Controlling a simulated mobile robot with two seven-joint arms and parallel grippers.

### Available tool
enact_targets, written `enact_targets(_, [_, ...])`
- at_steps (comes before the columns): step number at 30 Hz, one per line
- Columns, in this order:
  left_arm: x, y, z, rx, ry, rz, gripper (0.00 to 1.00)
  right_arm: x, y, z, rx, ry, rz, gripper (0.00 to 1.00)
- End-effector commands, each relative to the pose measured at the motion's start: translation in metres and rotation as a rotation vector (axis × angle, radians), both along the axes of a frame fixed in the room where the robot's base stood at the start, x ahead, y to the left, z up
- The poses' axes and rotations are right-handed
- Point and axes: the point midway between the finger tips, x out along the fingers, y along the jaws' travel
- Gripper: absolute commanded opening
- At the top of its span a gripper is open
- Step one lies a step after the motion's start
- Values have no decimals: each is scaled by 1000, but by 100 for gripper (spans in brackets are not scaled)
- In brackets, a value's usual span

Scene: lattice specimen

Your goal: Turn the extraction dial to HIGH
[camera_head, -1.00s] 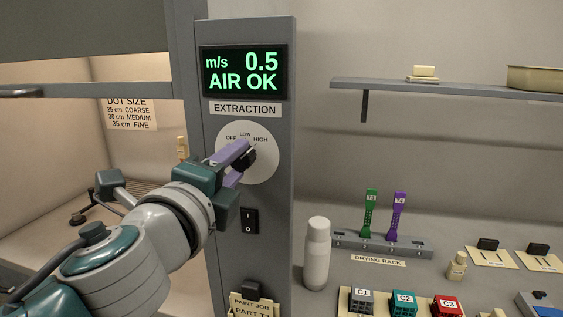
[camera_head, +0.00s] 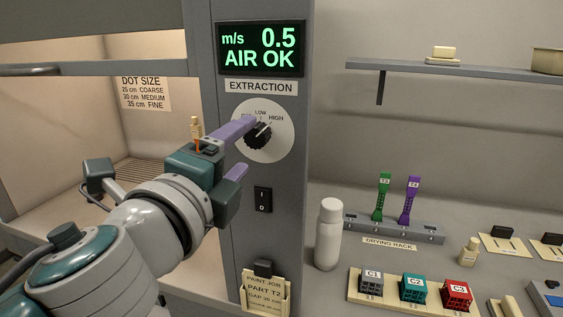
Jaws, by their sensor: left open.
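The extraction dial is a round white plate (camera_head: 279,144) with a black knob (camera_head: 259,135), on a grey column under the EXTRACTION label (camera_head: 261,87). The knob's white pointer line leans up and right, toward HIGH (camera_head: 276,119). LOW shows at the top, and OFF is mostly covered by a finger. My left gripper (camera_head: 246,149) is open, its purple fingers wide apart. The upper finger overlaps the plate's left side near the knob; I cannot tell whether it touches. The lower finger is below and left of the knob. My right gripper is not in view.
The display (camera_head: 260,50) above reads 0.5 m/s, AIR OK. A black rocker switch (camera_head: 263,200) is below the dial. To the right stand a white bottle (camera_head: 329,235), a drying rack (camera_head: 394,228) and labelled blocks. A shelf (camera_head: 440,67) is on the wall.

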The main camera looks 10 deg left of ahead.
Motion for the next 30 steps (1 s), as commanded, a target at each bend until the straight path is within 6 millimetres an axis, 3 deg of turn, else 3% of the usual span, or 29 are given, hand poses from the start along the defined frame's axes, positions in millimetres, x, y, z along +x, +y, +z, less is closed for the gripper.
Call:
enact_targets(6, [-41, 1, -3, -1, 3, -3, 74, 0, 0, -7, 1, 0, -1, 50])
enact_targets(12, [-61, 2, -1, 0, 0, -1, 74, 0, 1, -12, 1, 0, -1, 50])
enact_targets(30, [-64, 2, 0, 0, 0, -1, 74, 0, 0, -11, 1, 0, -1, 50])
